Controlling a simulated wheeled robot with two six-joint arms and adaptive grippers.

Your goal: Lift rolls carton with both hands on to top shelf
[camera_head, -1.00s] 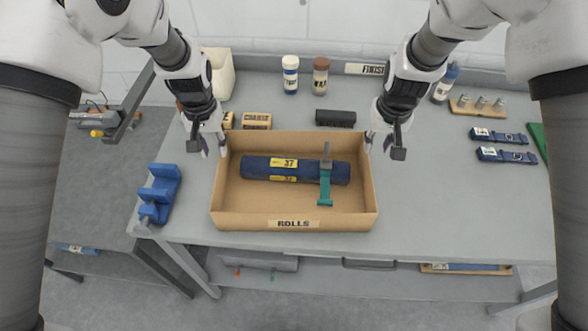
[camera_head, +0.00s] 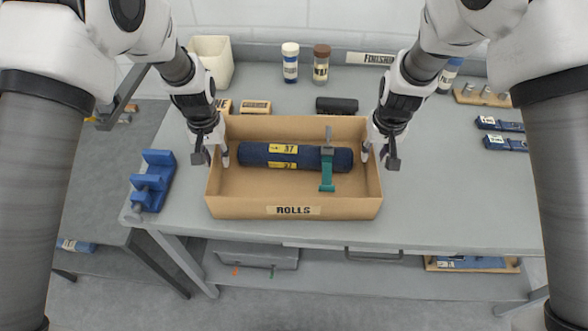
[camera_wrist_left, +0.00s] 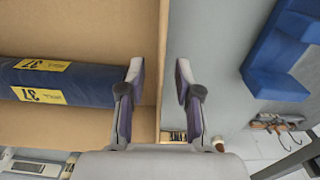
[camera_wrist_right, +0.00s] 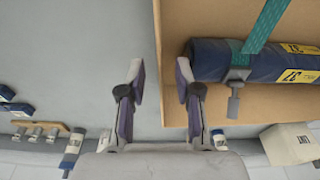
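The open cardboard carton labelled ROLLS (camera_head: 290,211) sits on the grey workbench. Inside lies a dark blue roll (camera_head: 262,155) with yellow 37 labels, and a teal strap (camera_head: 327,176) with a grey buckle goes around it. My left gripper (camera_head: 213,155) straddles the carton's left wall, one finger inside and one outside. The left wrist view shows its fingers (camera_wrist_left: 160,80) apart with the wall between them. My right gripper (camera_head: 379,156) straddles the right wall likewise. The right wrist view shows its fingers (camera_wrist_right: 160,80) apart too.
A blue holder (camera_head: 152,181) stands left of the carton. Two bottles (camera_head: 290,62), a dark block (camera_head: 337,105) and a white bin (camera_head: 213,61) stand behind. Blue tools (camera_head: 505,143) lie at right. A lower shelf (camera_head: 320,276) runs underneath.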

